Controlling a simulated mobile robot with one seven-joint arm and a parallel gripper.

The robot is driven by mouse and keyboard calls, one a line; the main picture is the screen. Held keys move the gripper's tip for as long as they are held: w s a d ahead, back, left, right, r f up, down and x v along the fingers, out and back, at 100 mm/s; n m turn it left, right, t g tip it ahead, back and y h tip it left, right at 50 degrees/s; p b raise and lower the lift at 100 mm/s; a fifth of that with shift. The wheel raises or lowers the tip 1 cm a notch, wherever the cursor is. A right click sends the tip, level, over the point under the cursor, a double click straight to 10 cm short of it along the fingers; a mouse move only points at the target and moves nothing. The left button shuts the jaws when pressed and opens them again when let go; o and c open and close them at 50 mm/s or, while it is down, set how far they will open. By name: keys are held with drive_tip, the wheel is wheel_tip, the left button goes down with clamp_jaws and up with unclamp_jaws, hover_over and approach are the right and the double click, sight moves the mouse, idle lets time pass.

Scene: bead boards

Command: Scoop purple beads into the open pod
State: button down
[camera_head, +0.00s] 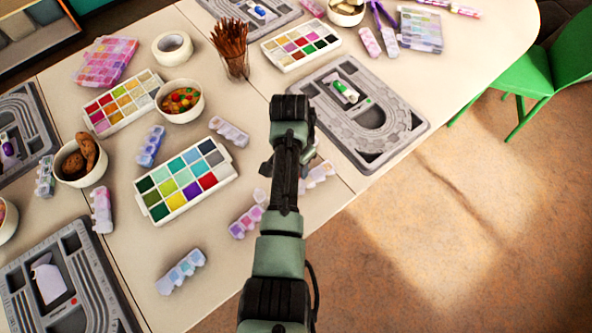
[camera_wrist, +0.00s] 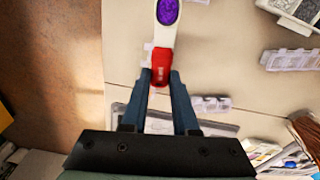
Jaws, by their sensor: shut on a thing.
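My gripper (camera_wrist: 160,76) is shut on the red handle of a scoop (camera_wrist: 161,66) in the wrist view. The scoop's pale bowl, at the top edge, holds purple beads (camera_wrist: 167,12). A clear pod strip (camera_wrist: 211,104) lies on the table just right of the fingers. Another clear pod strip (camera_wrist: 290,60) lies further right. In the head view my arm hides the fingers and scoop. Pod strips lie around the arm, including one with pink-purple contents (camera_head: 245,222) and one with blue contents (camera_head: 181,272). I cannot tell which pod is open.
A white bead palette (camera_head: 147,213) with several colours lies left of my arm. Grey bead boards (camera_head: 408,126) lie at right and lower left (camera_head: 112,300). Candy bowl (camera_head: 180,117), cookie bowl (camera_head: 66,180) and pencil cup (camera_head: 236,68) stand behind. A green chair (camera_head: 560,72) stands at right.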

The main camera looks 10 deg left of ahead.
drive_tip(key=shift+m+t+h, duration=0.4)
drive_tip(key=shift+t+h, duration=0.1)
drive_tip(key=shift+t, duration=0.1)
drive_tip(key=shift+s+a+f+b, duration=0.1)
drive_tip(key=shift+a+f+b, duration=0.25)
drive_tip(key=shift+f, duration=0.45)
drive_tip(key=shift+a+f+b, duration=0.25)
drive_tip(key=shift+f+b, duration=0.15)
drive_tip(key=shift+f, duration=0.35)
drive_tip(key=shift+s+a+f+b, duration=0.1)
drive_tip(key=shift+a+f+b, duration=0.25)
drive_tip(key=shift+f, duration=0.45)
drive_tip(key=shift+s+a+r+t+h+p, duration=0.15)
drive_tip(key=shift+s+r+t+h+p, duration=0.15)
drive_tip(key=shift+r+t+p, duration=0.25)
drive_tip(key=shift+s+a+r+t+h, duration=0.15)
drive_tip(key=shift+s+r+t+h, duration=0.1)
drive_tip(key=shift+r+t+h, duration=0.25)
drive_tip(key=shift+s+a+r+t+h, duration=0.2)
drive_tip(key=shift+r+t+h, duration=0.1)
drive_tip(key=shift+t, duration=0.35)
drive_tip(key=shift+s+a+r+t+h, duration=0.1)
drive_tip(key=shift+s+r+t+h, duration=0.1)
drive_tip(key=shift+t+h, duration=0.1)
drive_tip(key=shift+w, duration=0.1)
